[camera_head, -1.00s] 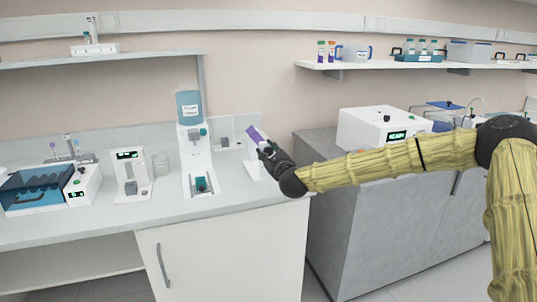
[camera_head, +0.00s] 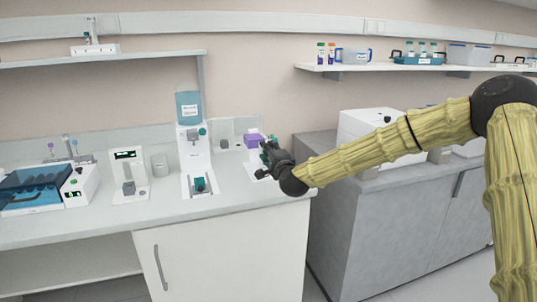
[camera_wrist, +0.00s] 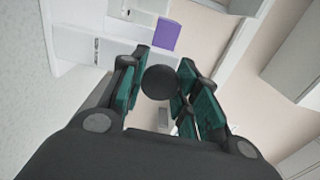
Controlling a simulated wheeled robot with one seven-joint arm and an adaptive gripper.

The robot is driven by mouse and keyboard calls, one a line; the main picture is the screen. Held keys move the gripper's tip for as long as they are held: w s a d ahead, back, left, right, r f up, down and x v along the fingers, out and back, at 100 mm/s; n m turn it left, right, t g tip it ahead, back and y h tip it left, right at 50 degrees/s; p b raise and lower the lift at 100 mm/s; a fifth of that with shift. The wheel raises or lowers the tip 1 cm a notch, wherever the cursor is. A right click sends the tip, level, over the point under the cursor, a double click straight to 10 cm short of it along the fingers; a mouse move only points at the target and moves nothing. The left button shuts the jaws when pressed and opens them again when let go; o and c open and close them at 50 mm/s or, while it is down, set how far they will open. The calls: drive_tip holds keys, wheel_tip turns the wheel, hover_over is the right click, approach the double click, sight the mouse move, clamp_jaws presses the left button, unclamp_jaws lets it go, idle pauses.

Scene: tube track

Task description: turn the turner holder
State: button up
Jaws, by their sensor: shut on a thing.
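The turner holder seems to be the small white unit at the right end of the left bench, with a purple block (camera_head: 252,140) that sits level in the head view. The purple block also shows at the top of the wrist view (camera_wrist: 167,34). My gripper (camera_head: 265,160) is at the right of this unit, just above the bench top. In the wrist view my gripper's teal fingers (camera_wrist: 160,88) are on both sides of a dark round knob (camera_wrist: 160,82), shut on it. My gripper hides part of the unit in the head view.
A white dispenser (camera_head: 196,160) with a blue bottle (camera_head: 188,107) stands just left of the unit. A white device (camera_head: 129,178) and a grey cup (camera_head: 160,164) are farther left. A grey cabinet (camera_head: 340,235) stands to the right, with a white box (camera_head: 365,128) on it.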

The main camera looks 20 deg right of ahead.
drive_tip(key=n, duration=0.4)
drive_tip(key=shift+n, duration=0.4)
drive_tip(key=n, duration=0.4)
drive_tip(key=shift+f+n+b, duration=0.1)
drive_tip(key=shift+n+b, duration=0.2)
drive_tip(key=n, duration=0.4)
drive_tip(key=shift+a, duration=0.1)
drive_tip(key=shift+s+n+b, duration=0.1)
drive_tip(key=shift+n+b, duration=0.4)
drive_tip(key=shift+n, duration=1.9)
drive_tip(key=shift+f, duration=0.1)
drive_tip(key=o, duration=1.1)
drive_tip(key=s, duration=1.2)
drive_tip(key=shift+d, duration=0.3)
